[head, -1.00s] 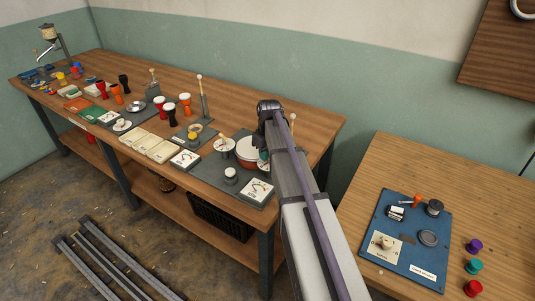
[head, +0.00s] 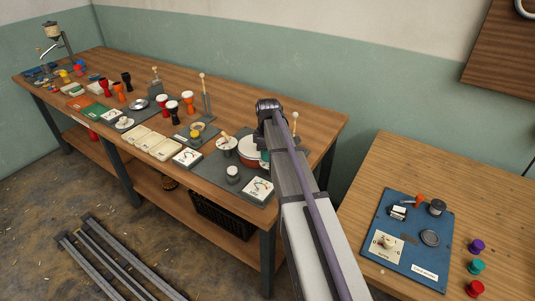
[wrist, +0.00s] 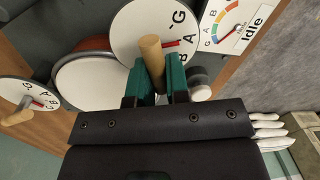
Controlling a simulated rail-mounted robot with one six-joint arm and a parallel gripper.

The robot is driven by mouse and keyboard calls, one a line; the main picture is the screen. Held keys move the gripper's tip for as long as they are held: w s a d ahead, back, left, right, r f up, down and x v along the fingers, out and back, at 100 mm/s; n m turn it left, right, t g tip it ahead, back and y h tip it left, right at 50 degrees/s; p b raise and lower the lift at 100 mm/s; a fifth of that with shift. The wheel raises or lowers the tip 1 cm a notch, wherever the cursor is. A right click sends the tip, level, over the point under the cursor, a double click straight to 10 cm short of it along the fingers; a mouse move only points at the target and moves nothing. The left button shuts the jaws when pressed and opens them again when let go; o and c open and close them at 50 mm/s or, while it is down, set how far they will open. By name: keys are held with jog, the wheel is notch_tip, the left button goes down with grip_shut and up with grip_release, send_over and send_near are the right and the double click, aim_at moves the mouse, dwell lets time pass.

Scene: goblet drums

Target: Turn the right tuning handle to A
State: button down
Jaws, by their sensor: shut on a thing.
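In the wrist view my gripper (wrist: 156,80) has its teal fingers closed on a wooden tuning handle (wrist: 151,48). The handle stands over a white round dial (wrist: 135,32) lettered G, A and B. The dial's red pointer (wrist: 171,43) points close to the A. A second white dial (wrist: 22,92) with its own wooden handle (wrist: 16,117) lies at the left; it also shows in the head view (head: 226,146). Between the dials is a drum (wrist: 92,82) with a pale head and red-brown side. In the head view my arm hides most of the gripped dial.
A card (wrist: 235,22) reading Idle, with a coloured G-A-B arc, lies beside the gripped dial. A white-topped knob (wrist: 199,90) is close to my right finger. Small goblet drums (head: 172,106) and pale trays (head: 165,148) crowd the bench to the left. A blue panel (head: 408,250) lies on the right table.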

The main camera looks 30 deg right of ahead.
dwell(0.4)
jog(key=c, duration=1.1)
grip_release()
jog(key=r+p, duration=1)
jog(key=shift+w+d+r+p, duration=0.2)
jog(key=shift+w+r+p, duration=0.05)
jog(key=shift+r+p, duration=0.15)
